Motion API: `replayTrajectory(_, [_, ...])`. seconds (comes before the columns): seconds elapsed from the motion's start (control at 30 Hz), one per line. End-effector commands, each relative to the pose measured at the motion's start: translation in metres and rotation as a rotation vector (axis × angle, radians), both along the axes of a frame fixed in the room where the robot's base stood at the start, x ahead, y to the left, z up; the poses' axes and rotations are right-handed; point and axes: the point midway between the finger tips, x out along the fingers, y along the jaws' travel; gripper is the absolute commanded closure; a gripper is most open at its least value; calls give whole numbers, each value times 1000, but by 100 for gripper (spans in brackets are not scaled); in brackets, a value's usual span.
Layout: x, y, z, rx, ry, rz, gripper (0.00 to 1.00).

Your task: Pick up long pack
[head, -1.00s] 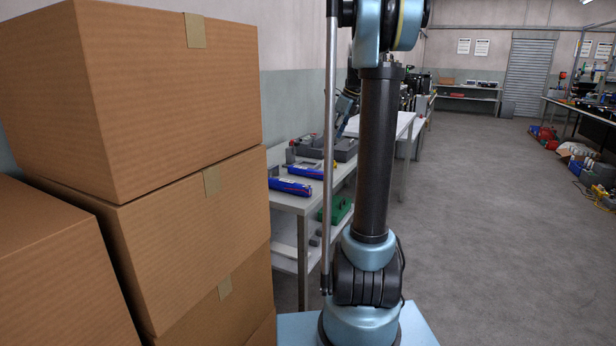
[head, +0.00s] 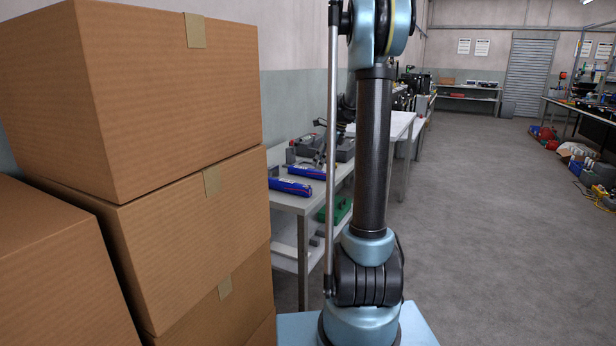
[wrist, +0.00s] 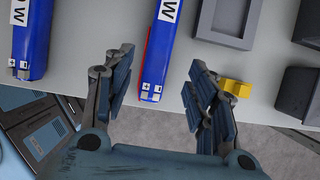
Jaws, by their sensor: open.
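Two long blue packs lie on the grey workbench. In the head view the near pack (head: 290,187) is by the bench's front end, with the farther pack (head: 307,172) just behind it. In the wrist view one pack (wrist: 158,48) has its end, with two metal contacts, between the fingertips of my gripper (wrist: 160,62). The other pack (wrist: 30,38) lies to the left, outside the fingers. My gripper is open, with gaps on both sides of the middle pack; its height above the pack is hard to tell. My arm column partly hides the bench in the head view.
The workbench (head: 300,203) also holds grey bins (wrist: 228,38) and a small yellow part (wrist: 237,88) close to the right finger. A green case (head: 342,210) is on the lower shelf. Stacked cardboard boxes (head: 190,230) stand at left.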

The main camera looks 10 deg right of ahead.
Motion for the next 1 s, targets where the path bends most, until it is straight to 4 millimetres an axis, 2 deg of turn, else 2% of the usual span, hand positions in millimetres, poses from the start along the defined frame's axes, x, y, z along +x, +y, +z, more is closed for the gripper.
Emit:
replayTrajectory(0.1, [0, 1, -17, 0, 0, 0, 48])
replayTrajectory(0.3, [3, 7, -38, 0, 0, 1, 48])
replayTrajectory(0.63, [4, 9, -43, 0, 0, 0, 48])
replayTrajectory(0.8, [4, 8, -43, 0, 0, 0, 87])
replayTrajectory(0.87, [4, 8, -43, 0, 0, 0, 99])
replayTrajectory(1.0, [4, 9, -43, 0, 0, -1, 99])
